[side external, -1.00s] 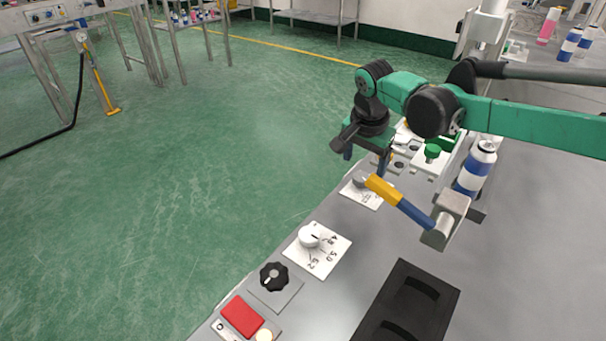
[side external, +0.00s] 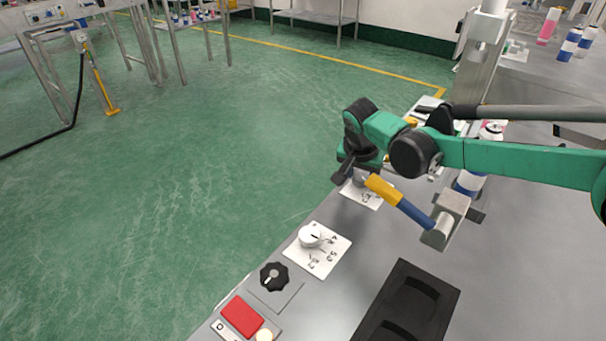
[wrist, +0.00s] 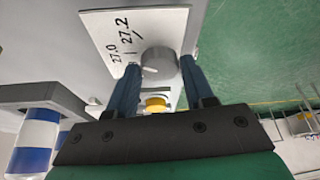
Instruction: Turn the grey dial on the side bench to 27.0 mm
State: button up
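The grey dial (wrist: 161,62) stands on a white plate (wrist: 108,22) marked 27.0 and 27.2 in the wrist view. A pale pointer line shows on the dial's left part, on the side of the numbers; its exact reading is unclear. In the side view the plate (side external: 374,203) shows below my gripper (side external: 350,177), and the dial is mostly hidden. In the wrist view my gripper's (wrist: 160,68) blue fingers are apart, one on each side of the dial. A narrow gap seems to show beside it; contact is not clear.
A white dial (side external: 310,236), black knob (side external: 273,277) and red button (side external: 242,316) line the bench edge. A blue-and-white can (side external: 470,182) stands behind the lever.

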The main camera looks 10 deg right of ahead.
grip_shut()
jog(key=shift+n+t+y, duration=0.3)
jog(key=shift+n+y, duration=0.2)
jog(key=shift+n, duration=0.9)
jog(key=o, duration=0.6)
grip_release()
jog(key=shift+c, duration=0.2)
jog(key=shift+v, duration=2.85)
jog(key=shift+d, duration=0.1)
